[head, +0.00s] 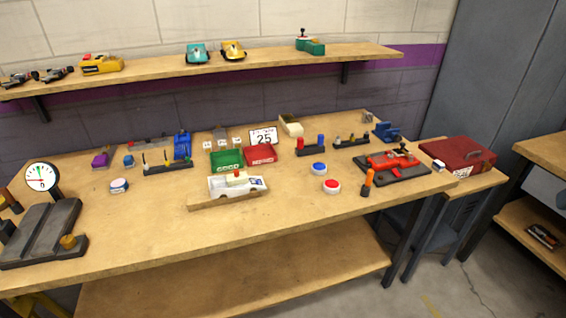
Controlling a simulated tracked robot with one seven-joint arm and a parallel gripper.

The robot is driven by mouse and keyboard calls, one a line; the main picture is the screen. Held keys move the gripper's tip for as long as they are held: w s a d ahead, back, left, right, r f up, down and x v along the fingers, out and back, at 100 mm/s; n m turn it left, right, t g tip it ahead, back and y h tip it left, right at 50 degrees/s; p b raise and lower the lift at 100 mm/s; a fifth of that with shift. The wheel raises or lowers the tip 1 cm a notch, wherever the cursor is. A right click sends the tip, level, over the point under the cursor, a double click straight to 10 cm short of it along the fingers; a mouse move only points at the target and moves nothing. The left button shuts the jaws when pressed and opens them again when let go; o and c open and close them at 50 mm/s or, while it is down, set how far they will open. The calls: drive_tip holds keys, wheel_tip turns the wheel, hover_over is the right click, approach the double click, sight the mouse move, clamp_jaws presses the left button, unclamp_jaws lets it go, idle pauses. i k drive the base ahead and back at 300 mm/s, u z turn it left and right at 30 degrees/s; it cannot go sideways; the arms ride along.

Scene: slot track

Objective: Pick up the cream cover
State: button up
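My gripper does not show in the head view.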

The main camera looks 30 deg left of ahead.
sight(238, 178)
drive_tip(key=u, duration=1.1)
drive_tip(key=i, duration=0.1)
drive_tip(key=z, duration=2.45)
drive_tip(key=k, duration=2.5)
drive_tip(key=u, duration=1.55)
drive_tip(key=i, duration=0.55)
drive_tip(key=u, duration=0.15)
